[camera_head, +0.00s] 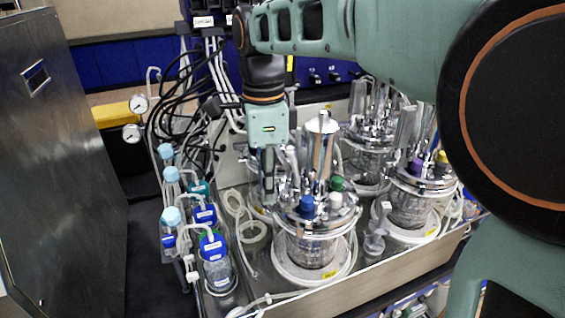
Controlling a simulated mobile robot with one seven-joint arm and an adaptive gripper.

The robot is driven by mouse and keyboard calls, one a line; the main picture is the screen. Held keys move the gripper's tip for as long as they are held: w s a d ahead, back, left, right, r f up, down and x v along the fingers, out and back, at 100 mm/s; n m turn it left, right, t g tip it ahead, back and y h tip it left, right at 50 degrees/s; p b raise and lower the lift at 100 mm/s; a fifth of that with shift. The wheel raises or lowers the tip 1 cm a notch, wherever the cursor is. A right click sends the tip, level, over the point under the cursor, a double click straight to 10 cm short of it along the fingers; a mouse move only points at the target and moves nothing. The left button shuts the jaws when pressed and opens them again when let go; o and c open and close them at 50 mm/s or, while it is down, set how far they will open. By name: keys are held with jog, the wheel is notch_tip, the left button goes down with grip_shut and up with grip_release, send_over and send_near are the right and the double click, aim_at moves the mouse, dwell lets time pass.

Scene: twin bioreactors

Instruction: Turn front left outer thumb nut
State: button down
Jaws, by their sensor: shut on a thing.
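My gripper (268,188) hangs pointing down at the left side of the front left bioreactor's lid (322,217). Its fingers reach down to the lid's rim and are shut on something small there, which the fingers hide. The thumb nut itself is hidden or too small to make out. The front left bioreactor (308,250) is a glass vessel with a metal lid. On the lid stand a tall shiny metal cylinder (321,150) and blue, white and green caps.
Other bioreactors (412,205) stand right and behind in the same tray (385,282). Bottles with blue caps (213,250) and pale tubing (243,222) are left of the vessel. Dark cables hang behind. A metal panel (55,170) fills the far left.

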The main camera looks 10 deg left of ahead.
jog(key=c, duration=1.9)
grip_release()
notch_tip(320, 180, up, 12)
jog(key=shift+r, duration=0.1)
